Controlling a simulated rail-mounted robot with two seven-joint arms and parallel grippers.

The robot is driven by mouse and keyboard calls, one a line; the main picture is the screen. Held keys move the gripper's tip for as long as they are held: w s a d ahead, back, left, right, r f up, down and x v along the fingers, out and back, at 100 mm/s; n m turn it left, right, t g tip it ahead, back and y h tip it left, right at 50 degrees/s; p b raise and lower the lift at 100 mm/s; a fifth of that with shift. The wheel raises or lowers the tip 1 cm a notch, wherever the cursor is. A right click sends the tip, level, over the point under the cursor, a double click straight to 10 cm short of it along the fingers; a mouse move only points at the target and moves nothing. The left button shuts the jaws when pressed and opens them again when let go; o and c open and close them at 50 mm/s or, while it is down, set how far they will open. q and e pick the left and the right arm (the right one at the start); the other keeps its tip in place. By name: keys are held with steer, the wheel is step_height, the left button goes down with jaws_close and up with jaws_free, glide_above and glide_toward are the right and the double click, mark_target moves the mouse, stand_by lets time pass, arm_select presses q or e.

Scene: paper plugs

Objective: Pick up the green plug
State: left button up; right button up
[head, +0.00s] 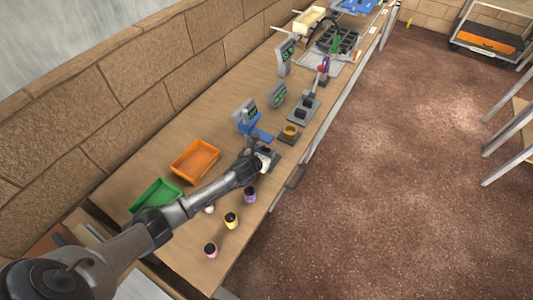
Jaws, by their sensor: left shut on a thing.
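My left gripper (262,158) reaches over the workbench (225,125) from the lower left. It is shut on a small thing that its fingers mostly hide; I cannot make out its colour. A pale patch and a dark block show right beside the fingers. No plug that is clearly green shows. A pink plug (210,250), a yellow plug (231,220) and a purple plug (250,194), all with dark tops, stand apart near the bench's front edge. A whitish piece (210,208) is partly hidden by my left arm. My right gripper is not in view.
An orange tray (195,161) and a green tray (155,197) sit toward the wall. A blue stand (249,123), an orange ring on a dark base (290,132) and grey devices (285,58) stand farther along the bench. A cart (487,40) stands across the floor.

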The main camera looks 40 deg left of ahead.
arm_select(q)
step_height(320, 180, up, 3)
steer(key=shift+f+p, duration=0.1)
steer(key=shift+p, duration=0.35)
steer(key=w+d, duration=0.3)
steer(key=d, duration=1.5)
steer(key=s+d+r+m+h, duration=0.1)
steer(key=s+d+r, duration=0.1)
steer(key=s+r, duration=0.75)
steer(key=s+d+r+m+h, duration=0.1)
steer(key=s+d+r, duration=0.1)
steer(key=s+r, duration=0.8)
steer(key=a+r+n+y+p, duration=0.1)
steer(key=r+n+y+p, duration=0.2)
steer(key=r+p, duration=1.1)
steer(key=a+r+n+g+y+p, duration=0.1)
steer(key=a+r+n+y+p, duration=0.1)
steer(key=r+p, duration=1.2)
steer(key=shift+s+a+r+n+g+y+p, duration=0.15)
steer(key=shift+a+n+g+y+p, duration=0.25)
steer(key=shift+y, duration=0.5)
